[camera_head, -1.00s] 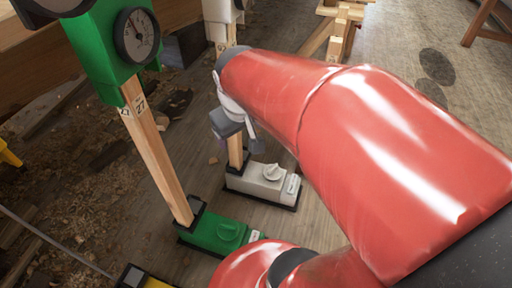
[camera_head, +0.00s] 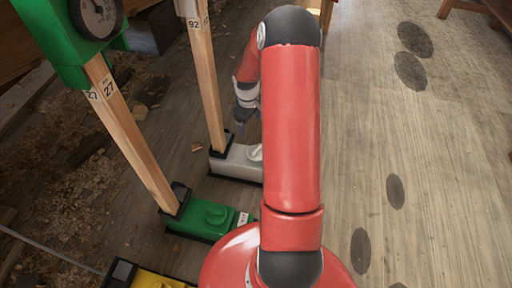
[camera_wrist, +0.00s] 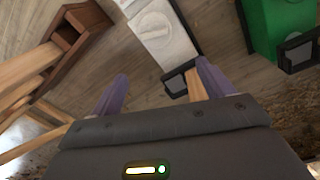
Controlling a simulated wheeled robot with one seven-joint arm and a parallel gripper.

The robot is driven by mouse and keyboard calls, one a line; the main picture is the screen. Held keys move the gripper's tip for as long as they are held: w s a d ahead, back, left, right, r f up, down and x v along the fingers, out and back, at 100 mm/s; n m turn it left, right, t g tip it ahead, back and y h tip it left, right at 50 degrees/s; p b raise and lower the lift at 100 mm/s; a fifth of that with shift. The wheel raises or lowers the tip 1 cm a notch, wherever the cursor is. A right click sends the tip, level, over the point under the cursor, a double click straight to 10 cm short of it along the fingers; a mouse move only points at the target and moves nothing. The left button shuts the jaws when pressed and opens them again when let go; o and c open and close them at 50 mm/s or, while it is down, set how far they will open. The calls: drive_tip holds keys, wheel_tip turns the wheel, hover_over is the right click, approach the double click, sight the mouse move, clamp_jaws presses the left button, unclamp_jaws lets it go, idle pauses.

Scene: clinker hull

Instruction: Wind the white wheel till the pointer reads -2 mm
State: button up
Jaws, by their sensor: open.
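The white stand's base (camera_head: 228,160) sits on the plank floor in the head view, and my arm covers its right end. The white wheel (camera_head: 255,152) shows partly on that base. In the wrist view, the wheel (camera_wrist: 154,30) is a pale ridged knob on the white base (camera_wrist: 172,52), ahead of and above my fingertips in the picture. My gripper (camera_wrist: 160,84) is open and empty, its two purple fingers apart. In the head view my gripper (camera_head: 242,112) hangs just right of the white stand's post (camera_head: 208,80). The white stand's dial and pointer are out of view.
A green stand with a dial (camera_head: 97,17) and green base (camera_head: 207,219) stands to the left. A yellow base (camera_head: 155,280) lies at the bottom. A wooden frame (camera_wrist: 75,28) shows in the wrist view. Open floor (camera_head: 430,170) lies to the right.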

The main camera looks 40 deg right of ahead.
hover_over(256, 148)
drive_tip(key=shift+y, duration=0.4)
wheel_tip(256, 148, down, 8)
drive_tip(key=shift+d+f, duration=0.1)
drive_tip(key=shift+f, duration=0.1)
wheel_tip(256, 148, down, 8)
drive_tip(key=shift+r+b, duration=0.1)
drive_tip(key=shift+b, duration=0.45)
drive_tip(key=c, duration=1)
